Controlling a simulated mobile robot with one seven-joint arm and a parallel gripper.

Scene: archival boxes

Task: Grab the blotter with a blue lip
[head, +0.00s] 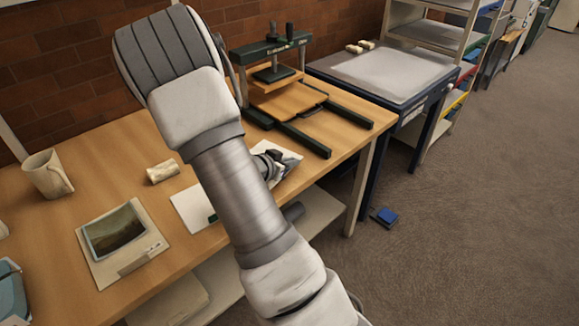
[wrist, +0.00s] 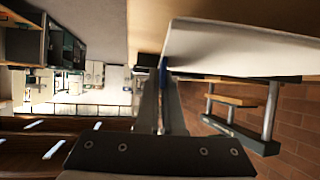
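The blotter is a pale flat sheet (head: 288,158), partly hidden behind my arm in the head view, close to the wooden press. In the wrist view the pale sheet (wrist: 240,48) spreads to the right of my fingers, and a small blue lip (wrist: 163,66) shows at its near corner between the fingertips. My gripper (wrist: 162,85) has its fingers close together with the blue lip between them. In the head view my gripper (head: 270,165) is mostly hidden by my arm. Whether the blotter is clear of the table cannot be told.
Another white sheet (head: 190,208) with a dark green lip lies left of my arm. A framed picture (head: 115,231), a mug (head: 47,174) and a beige roll (head: 163,172) are on the table (head: 120,150). A press (head: 285,98) stands behind. A blue block (head: 384,216) is on the floor.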

